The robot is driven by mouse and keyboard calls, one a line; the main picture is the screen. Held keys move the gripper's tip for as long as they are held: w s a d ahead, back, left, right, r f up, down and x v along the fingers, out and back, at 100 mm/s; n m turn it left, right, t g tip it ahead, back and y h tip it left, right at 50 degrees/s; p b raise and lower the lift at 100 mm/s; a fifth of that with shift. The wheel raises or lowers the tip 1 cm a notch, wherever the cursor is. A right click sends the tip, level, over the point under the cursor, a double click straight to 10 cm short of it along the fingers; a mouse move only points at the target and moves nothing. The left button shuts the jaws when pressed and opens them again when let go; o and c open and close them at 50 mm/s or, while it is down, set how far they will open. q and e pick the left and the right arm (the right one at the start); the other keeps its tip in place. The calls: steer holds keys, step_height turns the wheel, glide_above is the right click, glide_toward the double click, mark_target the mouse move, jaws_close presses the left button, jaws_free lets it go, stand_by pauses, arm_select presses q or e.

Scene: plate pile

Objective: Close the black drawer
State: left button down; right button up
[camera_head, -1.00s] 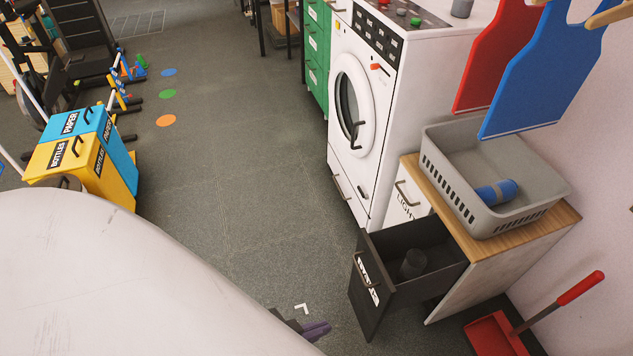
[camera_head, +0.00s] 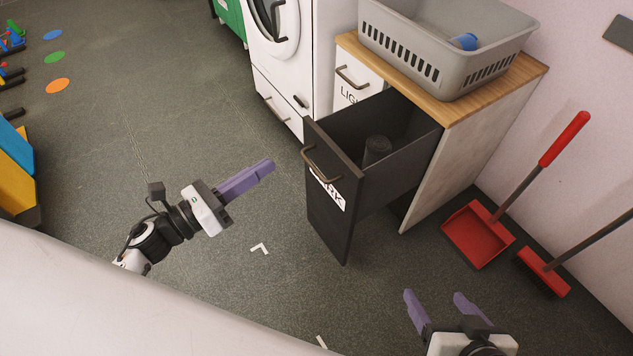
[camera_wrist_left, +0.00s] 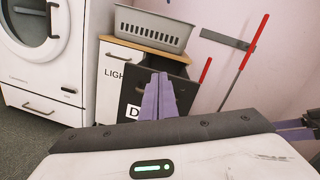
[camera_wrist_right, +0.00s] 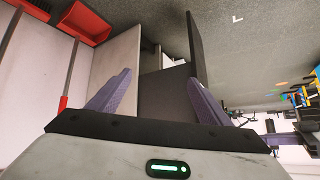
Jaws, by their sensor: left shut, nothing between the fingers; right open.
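The black drawer (camera_head: 330,215) is pulled far out of the wooden-topped cabinet (camera_head: 425,75) in the head view. Its front bears a handle and a partly readable white label, and a dark rolled item (camera_head: 377,150) lies inside. My left gripper (camera_head: 268,165) is shut and empty, to the left of the drawer front and apart from it. In the left wrist view its purple fingers (camera_wrist_left: 158,95) overlap the drawer front (camera_wrist_left: 130,100). My right gripper (camera_head: 438,300) is open and empty, in front and to the right of the drawer. The right wrist view shows its spread fingers (camera_wrist_right: 155,95) with the drawer between and beyond them.
A grey basket (camera_head: 445,50) with a blue item stands on the cabinet. A white washing machine (camera_head: 290,60) is behind left. A red dustpan (camera_head: 478,235) and a red broom (camera_head: 545,270) are on the floor at right.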

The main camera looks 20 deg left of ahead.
arm_select(q)
step_height(320, 180, down, 4)
steer(key=s+m+g+h+b, duration=0.1)
steer(key=m, duration=0.4)
steer(key=m+b, duration=0.1)
glide_toward(333, 155)
steer(key=shift+g, duration=0.4)
steer(key=x, duration=0.6)
steer(key=shift+w+d+r, duration=0.1)
steer(key=shift+w+r, duration=0.1)
steer(key=shift+r, duration=0.15)
arm_select(e)
steer(key=shift+g+y, duration=0.4)
steer(key=shift+g, duration=0.1)
steer(key=s+a+f, duration=0.2)
steer(key=a, duration=0.1)
steer(key=shift+s+f, duration=0.1)
steer(key=shift+s, duration=0.25)
